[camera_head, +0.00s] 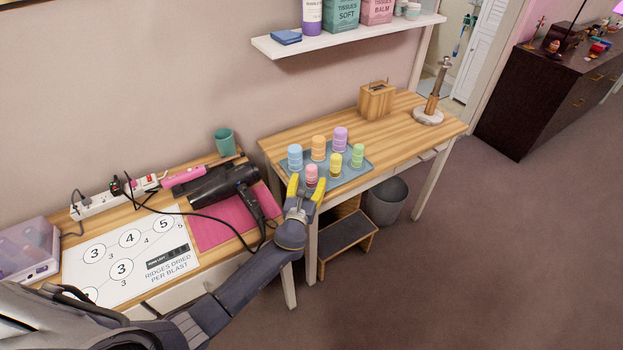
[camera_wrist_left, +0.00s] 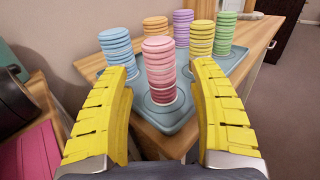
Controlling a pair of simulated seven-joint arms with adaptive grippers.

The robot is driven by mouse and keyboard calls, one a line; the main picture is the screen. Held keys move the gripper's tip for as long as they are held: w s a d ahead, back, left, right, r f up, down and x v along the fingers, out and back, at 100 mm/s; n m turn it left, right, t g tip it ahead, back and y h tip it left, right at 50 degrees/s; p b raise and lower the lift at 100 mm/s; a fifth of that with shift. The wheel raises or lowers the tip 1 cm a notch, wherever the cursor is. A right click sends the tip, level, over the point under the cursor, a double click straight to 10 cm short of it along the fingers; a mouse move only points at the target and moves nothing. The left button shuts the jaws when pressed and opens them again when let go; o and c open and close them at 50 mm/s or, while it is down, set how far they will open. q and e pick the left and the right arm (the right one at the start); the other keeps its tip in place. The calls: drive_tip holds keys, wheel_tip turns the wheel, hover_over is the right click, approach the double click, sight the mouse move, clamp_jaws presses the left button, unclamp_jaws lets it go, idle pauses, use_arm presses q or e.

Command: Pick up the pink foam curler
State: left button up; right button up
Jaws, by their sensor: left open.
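The pink foam curler (camera_head: 311,174) stands upright at the near corner of a blue-grey tray (camera_head: 351,175) on the wooden table. It is a ridged cylinder, and in the left wrist view (camera_wrist_left: 160,68) it stands between my yellow fingers, a little beyond their tips. My left gripper (camera_head: 306,187) is open, with one finger on each side of the curler; it also shows in the left wrist view (camera_wrist_left: 163,75). I see no clear contact between fingers and curler. My right gripper is not in view.
Blue (camera_head: 295,157), orange (camera_head: 318,148), purple (camera_head: 340,139), yellow (camera_head: 335,163) and green (camera_head: 357,155) curlers stand close by on the tray. A black hair dryer (camera_head: 225,182) lies on a pink mat (camera_head: 210,230) to the left. A wooden box (camera_head: 376,101) stands behind.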

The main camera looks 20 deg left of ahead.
sight(310, 178)
use_arm(q)
drive_tip(key=shift+w, duration=1.85)
drive_tip(key=shift+r, duration=0.1)
drive_tip(key=c, duration=1.2)
drive_tip(key=shift+a+r, duration=0.1)
drive_tip(key=shift+r, duration=0.05)
